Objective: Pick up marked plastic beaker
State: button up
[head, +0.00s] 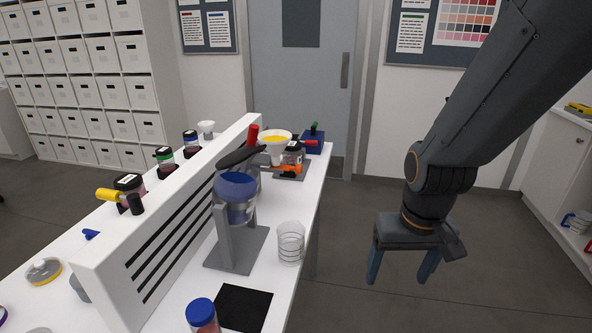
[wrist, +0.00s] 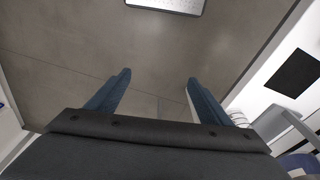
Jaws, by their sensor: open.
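The marked plastic beaker (head: 291,243) is clear with dark ring marks. It stands upright on the white bench near its right edge, beside the grey stand, in the head view. In the wrist view a pale ringed shape (wrist: 238,118), seemingly the beaker, shows partly hidden behind the right finger. My gripper (head: 398,278) is open and empty, pointing down over the floor to the right of the bench, apart from the beaker. Its two blue fingers also show spread in the wrist view (wrist: 158,77).
A grey stand (head: 240,250) holding a blue-topped vessel is left of the beaker. A black mat (head: 243,307) and a blue-lidded jar (head: 202,314) are in front. A slotted white partition (head: 170,230) runs along the bench. Open floor lies around my gripper.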

aim_at(290, 235)
jog(key=u, duration=0.9)
jog(key=k, duration=0.55)
jog(key=z, duration=0.1)
